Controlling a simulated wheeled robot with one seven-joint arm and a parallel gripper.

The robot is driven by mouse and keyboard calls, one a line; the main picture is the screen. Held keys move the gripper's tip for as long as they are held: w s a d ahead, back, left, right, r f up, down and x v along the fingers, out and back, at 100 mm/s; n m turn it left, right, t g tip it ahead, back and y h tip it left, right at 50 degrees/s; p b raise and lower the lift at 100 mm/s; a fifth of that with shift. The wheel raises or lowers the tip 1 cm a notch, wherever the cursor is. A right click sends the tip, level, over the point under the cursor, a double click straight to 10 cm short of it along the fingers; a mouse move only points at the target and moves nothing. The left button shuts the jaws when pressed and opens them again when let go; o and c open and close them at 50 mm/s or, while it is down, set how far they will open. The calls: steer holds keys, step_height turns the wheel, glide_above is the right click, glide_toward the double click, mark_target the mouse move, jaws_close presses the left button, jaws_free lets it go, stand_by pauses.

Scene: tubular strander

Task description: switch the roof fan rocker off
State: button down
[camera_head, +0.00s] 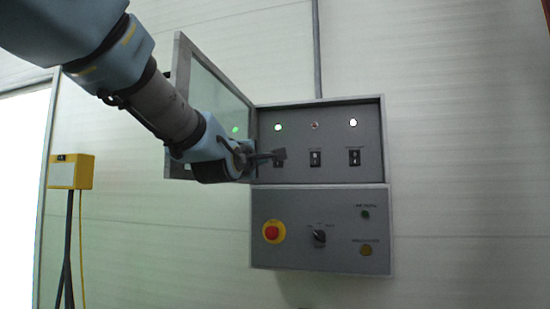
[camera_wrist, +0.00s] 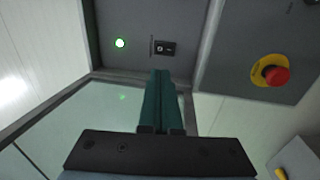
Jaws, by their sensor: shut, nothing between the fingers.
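An open grey switch box (camera_head: 320,108) on the wall holds three dark rockers in a row: a left rocker (camera_head: 277,163) partly hidden by my gripper, a middle rocker (camera_head: 315,159) and a right rocker (camera_head: 354,157). Their labels are too small to read, so I cannot tell which is the roof fan rocker. My gripper (camera_head: 283,154) is shut and empty in front of the left rocker. In the wrist view the gripper (camera_wrist: 160,73) points at that rocker (camera_wrist: 165,47), its tips just short of it in the picture; contact cannot be told.
A green lamp (camera_head: 278,127), a dim reddish lamp (camera_head: 315,125) and a white lamp (camera_head: 353,122) sit above the rockers. The glazed door (camera_head: 176,62) stands open at left, close to my arm. Below are a red emergency stop (camera_head: 271,231) and a selector knob (camera_head: 319,236).

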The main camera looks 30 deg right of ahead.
steer(key=p+x, duration=0.4)
steer(key=x, duration=0.9)
steer(key=shift+p, duration=0.4)
